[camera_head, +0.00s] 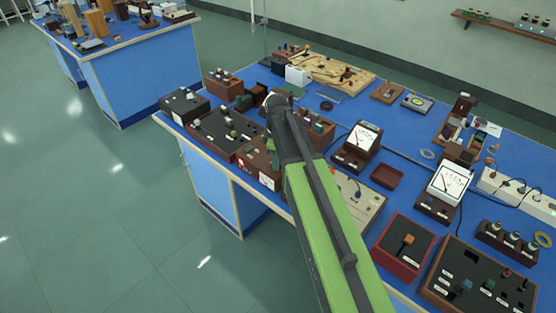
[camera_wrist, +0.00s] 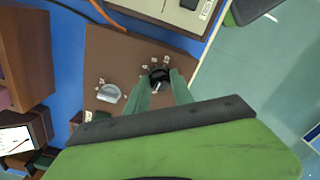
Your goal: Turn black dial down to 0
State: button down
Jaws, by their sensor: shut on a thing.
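The black dial (camera_wrist: 159,74) sits on a brown panel (camera_wrist: 125,60) in the wrist view, with small pale labels around its far side. The two green fingers of my gripper (camera_wrist: 161,84) reach to it, one on each side, and are shut on it. A light pointer mark shows between the fingers, but its reading is too small to tell. In the head view my gripper (camera_head: 273,150) points down at the brown box (camera_head: 264,174) at the bench's front edge; my arm hides the dial there.
A silver knob (camera_wrist: 110,93) is on the same panel, left of my gripper. In the head view a dark control box (camera_head: 222,128) stands just left, and a white-faced meter (camera_head: 362,140) stands to the right. The blue bench is crowded; the floor in front is clear.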

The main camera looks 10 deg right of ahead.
jog(key=shift+d+n, duration=0.15)
jog(key=shift+n, duration=0.35)
jog(key=shift+w, duration=0.1)
jog(key=c, duration=1.1)
grip_release()
jog(key=shift+n, duration=0.3)
jog(key=shift+r, duration=0.25)
notch_tip(320, 180, up, 17)
jog(key=p, duration=1.7)
